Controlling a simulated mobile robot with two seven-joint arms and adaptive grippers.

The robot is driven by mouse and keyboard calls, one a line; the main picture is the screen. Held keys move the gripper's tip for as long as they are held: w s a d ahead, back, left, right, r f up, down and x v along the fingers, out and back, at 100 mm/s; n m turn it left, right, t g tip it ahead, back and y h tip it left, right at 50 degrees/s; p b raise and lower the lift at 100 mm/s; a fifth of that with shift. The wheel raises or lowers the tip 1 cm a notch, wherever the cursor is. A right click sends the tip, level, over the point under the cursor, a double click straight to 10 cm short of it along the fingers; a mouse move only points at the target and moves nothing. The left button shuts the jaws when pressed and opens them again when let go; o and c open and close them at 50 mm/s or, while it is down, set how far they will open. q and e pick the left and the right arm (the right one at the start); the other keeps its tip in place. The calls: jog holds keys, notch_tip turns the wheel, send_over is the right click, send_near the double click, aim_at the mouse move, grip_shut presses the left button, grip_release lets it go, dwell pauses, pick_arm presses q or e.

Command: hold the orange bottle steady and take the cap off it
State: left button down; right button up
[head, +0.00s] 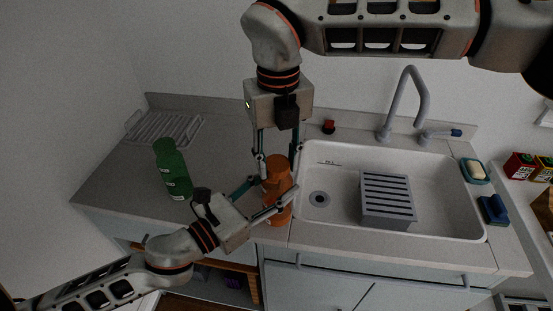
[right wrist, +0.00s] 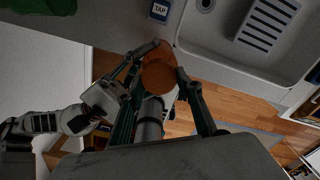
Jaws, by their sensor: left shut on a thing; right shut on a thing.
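The orange bottle (head: 278,213) stands upright near the counter's front edge, left of the sink. My left gripper (head: 279,194) reaches in from the left and is shut around the bottle's body. My right gripper (head: 278,166) comes down from above and is shut on the orange cap (head: 277,162) at the bottle's top. The right wrist view looks down on the round orange cap (right wrist: 158,72) between the fingertips (right wrist: 162,68). Cap and bottle are the same orange and look in line; fingers partly cover them, so I cannot tell whether there is a gap.
A green bottle (head: 172,168) stands to the left, before a drying rack (head: 168,127). The sink (head: 440,190) on the right holds a grey slotted box (head: 387,196). A small block labelled TAP (right wrist: 160,10) lies beyond the bottle. The counter's front edge is close.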

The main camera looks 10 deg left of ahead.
jog(key=n, duration=0.7)
jog(key=shift+w+d, duration=0.2)
jog(key=shift+d, duration=0.05)
jog(key=n, duration=0.5)
jog(key=shift+w, duration=0.15)
jog(key=n, duration=0.7)
jog(key=shift+w+a, duration=0.1)
jog(key=n, duration=0.6)
jog(key=shift+a, duration=0.2)
jog(key=shift+r, duration=0.35)
jog(key=shift+r, duration=0.75)
